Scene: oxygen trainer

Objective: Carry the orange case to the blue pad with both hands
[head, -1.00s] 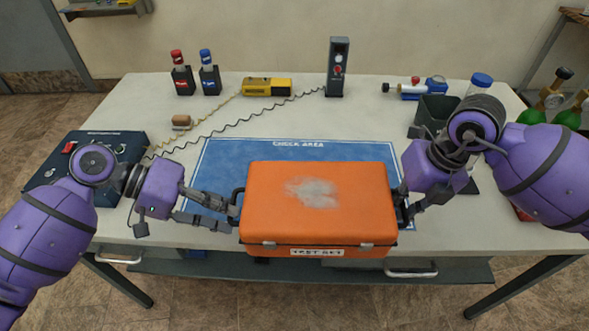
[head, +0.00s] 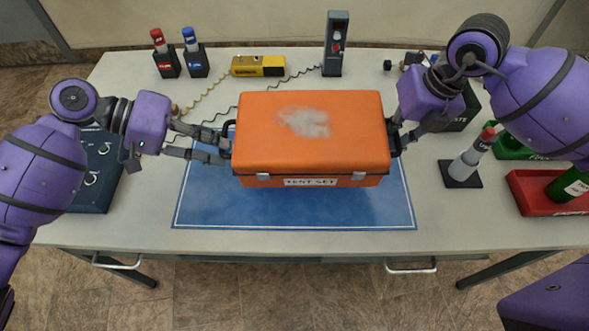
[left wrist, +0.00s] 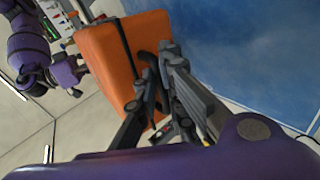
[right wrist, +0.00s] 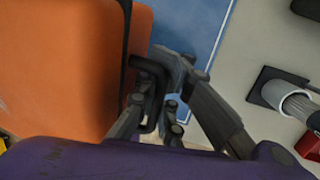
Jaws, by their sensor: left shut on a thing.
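The orange case (head: 310,137), with a pale smudge on its lid and a "TEST SET" label in front, is level over the blue pad (head: 300,213). A soft shadow lies on the pad in front of it; the exact gap is hard to tell. My left gripper (head: 224,147) is shut on the handle at the case's left end. The left wrist view shows the case (left wrist: 135,50) beside those fingers. My right gripper (head: 397,138) is closed around the right handle, seen in the right wrist view (right wrist: 150,88). The pad's far part is hidden behind the case.
A yellow device (head: 258,66), a dark upright unit (head: 336,45) and two capped bottles (head: 180,58) stand at the back. A blue box (head: 93,175) is at left. At right are a cylinder on a black base (head: 466,165) and a red tray (head: 540,198). The pad's front strip is clear.

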